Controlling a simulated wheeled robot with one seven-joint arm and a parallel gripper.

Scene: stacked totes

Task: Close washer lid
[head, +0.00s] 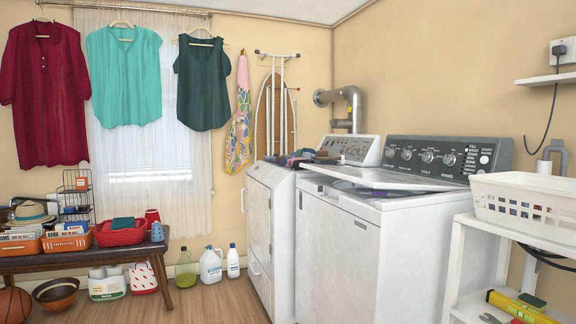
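The white washer (350,258) stands at the right, with a dark control panel (448,157) with several knobs at its back. Its white lid (365,175) sits low over the top, tilted and not flush. A dark gap (395,193) shows under the lid's right part. How far the lid is raised is hard to tell from this angle. My gripper is not in view.
A white dryer (268,235) stands left of the washer, with folded clothes (300,157) on top. A white shelf (456,265) at the right carries a white basket (525,206) close to the washer. Wooden floor (215,300) is clear in front of the dryer.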

